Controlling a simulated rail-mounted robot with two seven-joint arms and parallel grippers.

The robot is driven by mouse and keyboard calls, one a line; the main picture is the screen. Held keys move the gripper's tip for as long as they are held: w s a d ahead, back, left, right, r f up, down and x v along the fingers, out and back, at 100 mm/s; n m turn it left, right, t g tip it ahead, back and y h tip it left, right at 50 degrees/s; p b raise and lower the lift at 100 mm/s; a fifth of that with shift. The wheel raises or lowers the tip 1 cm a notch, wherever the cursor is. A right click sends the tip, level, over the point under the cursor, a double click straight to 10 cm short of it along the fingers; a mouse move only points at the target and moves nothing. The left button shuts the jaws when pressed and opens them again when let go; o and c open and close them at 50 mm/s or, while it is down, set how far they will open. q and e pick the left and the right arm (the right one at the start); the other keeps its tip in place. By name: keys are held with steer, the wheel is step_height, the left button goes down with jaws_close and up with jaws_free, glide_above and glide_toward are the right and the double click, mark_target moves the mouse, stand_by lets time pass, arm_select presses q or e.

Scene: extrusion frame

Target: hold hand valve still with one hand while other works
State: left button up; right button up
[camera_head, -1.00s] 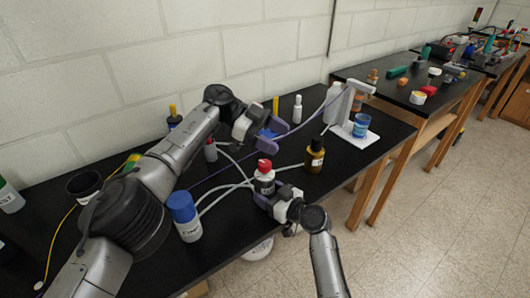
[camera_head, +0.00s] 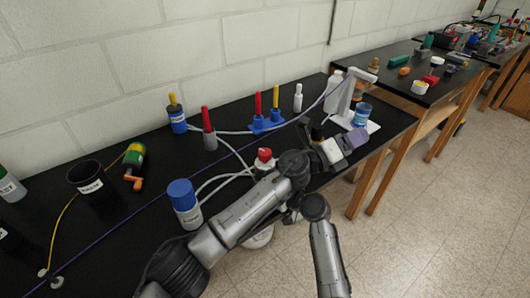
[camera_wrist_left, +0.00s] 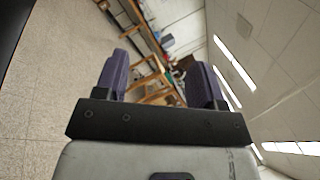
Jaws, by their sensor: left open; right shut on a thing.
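A red-topped, labelled body, apparently the hand valve (camera_head: 264,155), stands on the black bench with pale hoses beside it. In the head view its lower part is hidden by my left arm. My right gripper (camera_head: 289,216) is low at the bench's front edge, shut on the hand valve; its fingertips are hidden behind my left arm. My left gripper (camera_head: 346,146) is open, to the right of the valve, above the bench's front edge. The left wrist view shows its two purple fingers apart (camera_wrist_left: 160,80) with nothing between them.
A blue-capped bottle (camera_head: 185,203) stands left of the valve. A blue stand (camera_head: 266,122) with red and yellow sticks is behind it. A blue beaker (camera_head: 361,115) stands at right.

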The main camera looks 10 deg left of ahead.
arm_select(q)
steer(key=s+a+t+y, duration=0.1)
steer(key=s+t+y, duration=0.15)
steer(key=t, duration=0.25)
steer(key=n+t+y, duration=0.2)
steer(key=y, duration=1.5)
glide_toward(263, 158)
steer(key=w, duration=1.2)
steer(key=shift+a, duration=0.4)
steer(key=c, duration=0.9)
steer(key=shift+m+h, duration=0.8)
steer(key=shift+h, duration=0.35)
steer(key=shift+c, duration=0.2)
steer(key=o, duration=0.9)
